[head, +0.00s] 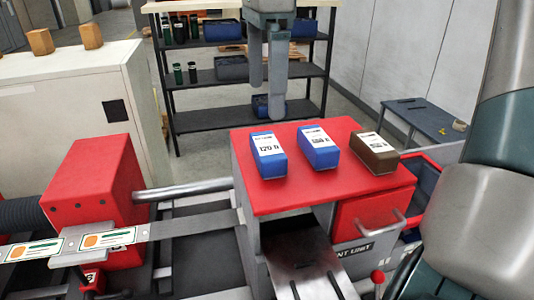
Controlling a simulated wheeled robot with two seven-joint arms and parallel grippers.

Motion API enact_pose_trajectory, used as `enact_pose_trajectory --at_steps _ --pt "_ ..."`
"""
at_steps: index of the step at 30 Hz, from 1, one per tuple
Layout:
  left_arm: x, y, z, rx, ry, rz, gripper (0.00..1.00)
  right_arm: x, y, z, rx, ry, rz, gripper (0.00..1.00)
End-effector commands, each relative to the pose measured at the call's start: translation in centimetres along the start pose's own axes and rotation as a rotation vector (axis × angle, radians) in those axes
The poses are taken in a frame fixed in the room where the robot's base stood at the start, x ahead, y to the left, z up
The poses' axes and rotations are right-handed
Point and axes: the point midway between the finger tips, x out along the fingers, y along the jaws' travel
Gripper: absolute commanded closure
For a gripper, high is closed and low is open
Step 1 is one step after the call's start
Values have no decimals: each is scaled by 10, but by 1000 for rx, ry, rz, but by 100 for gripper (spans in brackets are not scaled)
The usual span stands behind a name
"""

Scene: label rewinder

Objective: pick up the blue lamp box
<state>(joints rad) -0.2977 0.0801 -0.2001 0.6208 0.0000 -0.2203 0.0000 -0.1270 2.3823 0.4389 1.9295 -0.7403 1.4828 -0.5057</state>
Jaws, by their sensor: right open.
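Two small blue boxes with white labels stand on the red top (258,200) of a machine unit. The left blue box (269,170) has a label that seems to read 120; the right blue box (325,158) has a label too small to read surely. I cannot tell from the labels which is the lamp box. My right gripper (267,100) hangs down from the top of the view, above and behind the left blue box, open and empty, with clear space between its fingertips and the boxes. My left gripper is out of view.
A brown box (374,155) stands right of the blue boxes. A red drawer (365,222) with a handle is below the red top. A dark shelf (215,120) with blue bins stands behind. A red block (95,190) and label strip lie left. My arm fills the right edge.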

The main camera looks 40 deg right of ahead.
Motion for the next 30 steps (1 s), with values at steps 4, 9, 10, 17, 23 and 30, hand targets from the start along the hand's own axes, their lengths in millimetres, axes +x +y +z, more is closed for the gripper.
enact_pose_trajectory --at_steps 4,9,10,17,23,30 --pt "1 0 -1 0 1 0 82 29 1 0 -1 1 4 0" --pt "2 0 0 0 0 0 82 58 1 0 -2 0 3 0" --pt "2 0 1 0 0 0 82 62 0 0 -1 1 3 0" --pt "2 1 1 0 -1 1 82 78 0 0 0 0 0 0" --pt "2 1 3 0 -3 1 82 78 0 0 0 -1 -1 0" --pt "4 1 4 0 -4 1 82 84 0 -1 0 0 1 0"
